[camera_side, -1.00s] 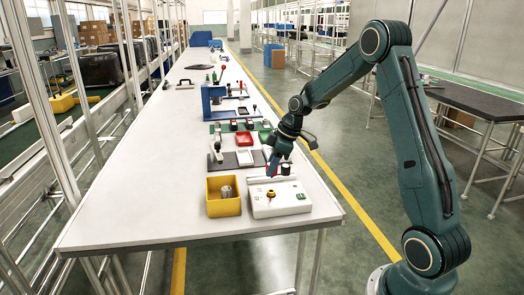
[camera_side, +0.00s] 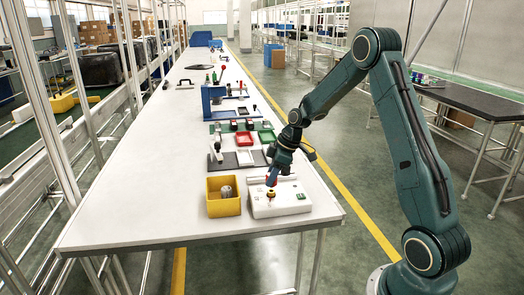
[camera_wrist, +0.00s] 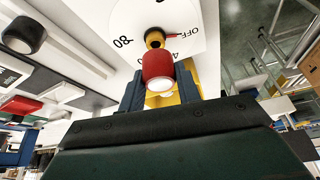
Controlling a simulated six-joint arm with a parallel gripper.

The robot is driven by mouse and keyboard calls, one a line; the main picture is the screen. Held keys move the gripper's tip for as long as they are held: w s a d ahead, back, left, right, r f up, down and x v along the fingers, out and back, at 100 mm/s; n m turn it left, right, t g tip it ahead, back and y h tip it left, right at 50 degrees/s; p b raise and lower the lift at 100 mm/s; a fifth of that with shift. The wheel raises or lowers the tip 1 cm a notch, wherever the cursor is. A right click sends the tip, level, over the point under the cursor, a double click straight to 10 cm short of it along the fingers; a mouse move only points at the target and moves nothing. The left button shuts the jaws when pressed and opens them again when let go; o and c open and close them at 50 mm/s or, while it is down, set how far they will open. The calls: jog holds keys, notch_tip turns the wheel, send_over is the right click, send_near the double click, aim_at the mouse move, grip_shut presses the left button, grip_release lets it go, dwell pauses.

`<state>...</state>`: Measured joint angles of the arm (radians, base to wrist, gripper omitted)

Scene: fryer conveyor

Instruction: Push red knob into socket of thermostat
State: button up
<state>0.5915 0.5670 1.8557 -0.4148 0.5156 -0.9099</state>
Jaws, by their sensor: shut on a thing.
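The thermostat (camera_side: 290,207) is a white box on the table in the side view, near the table's front end. Its round dial, marked OFF and 80, shows at the top of the wrist view (camera_wrist: 188,18). The yellow socket (camera_wrist: 155,38) with a dark opening is on the dial. My gripper (camera_wrist: 160,88) is shut on the red knob (camera_wrist: 158,66), with a blue finger on each side. The knob is right by the socket; I cannot tell whether they touch. In the side view my gripper (camera_side: 271,181) is just above the dial, largely hiding the knob.
A yellow bin (camera_side: 223,209) with a grey metal part stands left of the thermostat. A black cylinder (camera_wrist: 24,35) is close by in the wrist view.

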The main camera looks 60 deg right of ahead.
jog(key=shift+f, duration=1.2)
dwell(2.0)
jog(key=o, duration=1.1)
jog(key=shift+o, duration=0.2)
jog(key=shift+r, duration=0.15)
jog(key=shift+v, duration=2.9)
jog(key=v, duration=1.3)
jog(key=shift+r, duration=0.4)
jog(key=shift+d, duration=0.1)
